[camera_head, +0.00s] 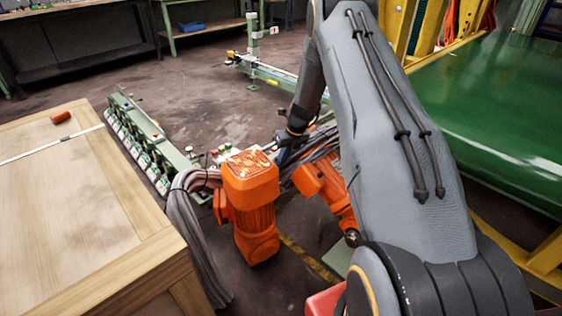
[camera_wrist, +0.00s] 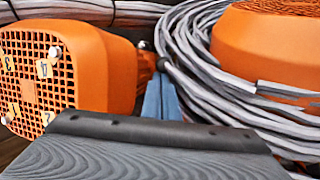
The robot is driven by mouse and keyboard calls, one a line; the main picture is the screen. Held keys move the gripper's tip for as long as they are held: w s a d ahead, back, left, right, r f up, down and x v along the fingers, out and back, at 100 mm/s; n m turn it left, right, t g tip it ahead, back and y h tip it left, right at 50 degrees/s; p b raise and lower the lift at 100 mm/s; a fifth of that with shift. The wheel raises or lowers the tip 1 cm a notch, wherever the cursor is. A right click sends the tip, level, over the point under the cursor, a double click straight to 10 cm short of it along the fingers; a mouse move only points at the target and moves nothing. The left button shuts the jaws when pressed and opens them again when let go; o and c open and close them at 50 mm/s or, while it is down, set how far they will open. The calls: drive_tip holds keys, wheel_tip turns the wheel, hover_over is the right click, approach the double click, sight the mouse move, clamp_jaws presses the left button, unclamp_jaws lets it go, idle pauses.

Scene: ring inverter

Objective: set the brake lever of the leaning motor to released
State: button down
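The leaning motor (camera_head: 322,188) is orange and tilts beside an upright orange motor (camera_head: 252,195); my arm covers part of it in the head view. In the wrist view an orange motor with a black grille and numbered tags, apparently the leaning motor (camera_wrist: 98,62), fills the left. My gripper (camera_wrist: 161,88) shows two blue fingers close together, with no clear gap, just right of that motor. A small grey knob-like part (camera_wrist: 143,45) shows near the fingertips; I cannot tell whether it is the brake lever. The lever's setting is not readable.
A green surface (camera_head: 490,115) lies right. Open floor lies farther back.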

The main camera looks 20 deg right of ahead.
drive_tip(key=shift+w+r, duration=0.1)
drive_tip(key=shift+r, duration=0.1)
drive_tip(key=p+v, duration=0.6)
drive_tip(key=v, duration=0.3)
drive_tip(key=shift+s+d+r, duration=0.2)
drive_tip(key=shift+d+r, duration=0.05)
idle(0.4)
